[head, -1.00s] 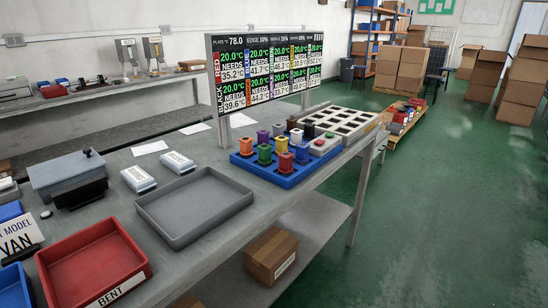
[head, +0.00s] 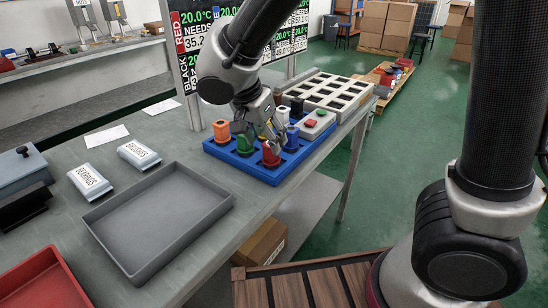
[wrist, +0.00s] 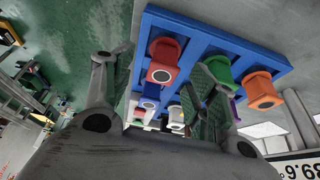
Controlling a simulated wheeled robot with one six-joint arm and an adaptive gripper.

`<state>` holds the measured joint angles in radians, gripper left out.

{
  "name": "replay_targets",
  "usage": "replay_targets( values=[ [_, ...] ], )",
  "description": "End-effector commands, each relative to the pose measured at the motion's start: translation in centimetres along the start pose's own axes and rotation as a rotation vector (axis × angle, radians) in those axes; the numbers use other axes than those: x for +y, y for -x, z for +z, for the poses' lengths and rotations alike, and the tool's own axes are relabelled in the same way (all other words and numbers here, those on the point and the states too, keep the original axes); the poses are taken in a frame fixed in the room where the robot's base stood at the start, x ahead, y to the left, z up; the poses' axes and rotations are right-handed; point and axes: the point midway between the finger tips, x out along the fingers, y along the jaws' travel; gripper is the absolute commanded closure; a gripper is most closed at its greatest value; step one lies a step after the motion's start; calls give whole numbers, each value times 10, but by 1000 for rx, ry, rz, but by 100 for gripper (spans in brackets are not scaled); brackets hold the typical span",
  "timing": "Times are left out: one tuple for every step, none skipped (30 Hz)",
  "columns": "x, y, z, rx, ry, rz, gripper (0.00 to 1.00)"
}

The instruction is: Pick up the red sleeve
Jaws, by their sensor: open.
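The red sleeve (head: 271,156) stands upright at the near corner of the blue tray (head: 262,177). In the wrist view the red sleeve (wrist: 163,56) shows between my two spread fingers, apparently apart from both. My gripper (head: 264,136) is open and empty, over the tray close to the red sleeve. In the wrist view my gripper (wrist: 160,72) has the green sleeve (wrist: 220,69) close beside its right finger. The exact gap from fingertips to the red sleeve is hard to tell.
An orange sleeve (head: 221,130), a green sleeve (head: 244,143) and a blue sleeve (head: 292,137) stand close by in the tray. An empty grey bin (head: 160,215) stands to the left. The display board stands behind my arm.

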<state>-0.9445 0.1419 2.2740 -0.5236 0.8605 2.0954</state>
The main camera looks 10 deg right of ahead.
Motion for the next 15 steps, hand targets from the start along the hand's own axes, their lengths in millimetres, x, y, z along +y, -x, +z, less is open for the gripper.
replay_targets(
  values=[
    [0,-7,0,2,-2,4,42],
    [0,-11,0,2,-3,4,42],
    [1,-16,0,1,-4,5,42],
    [0,-19,0,0,-4,4,42],
    [0,-23,0,0,-3,3,42],
    [-1,-28,0,1,-2,4,42],
    [-1,-33,-1,0,-2,5,42],
    [-1,-38,-1,0,-3,6,42],
    [-2,-45,-1,0,-4,6,42],
    [-3,-50,-1,0,-2,6,42],
    [-3,-54,-1,0,-3,6,42],
    [-4,-60,-2,0,-3,4,42],
    [-4,-63,-2,1,-4,5,42],
    [-4,-66,-2,0,-4,4,42],
    [-4,-69,-1,-1,-3,3,42]
  ],
)
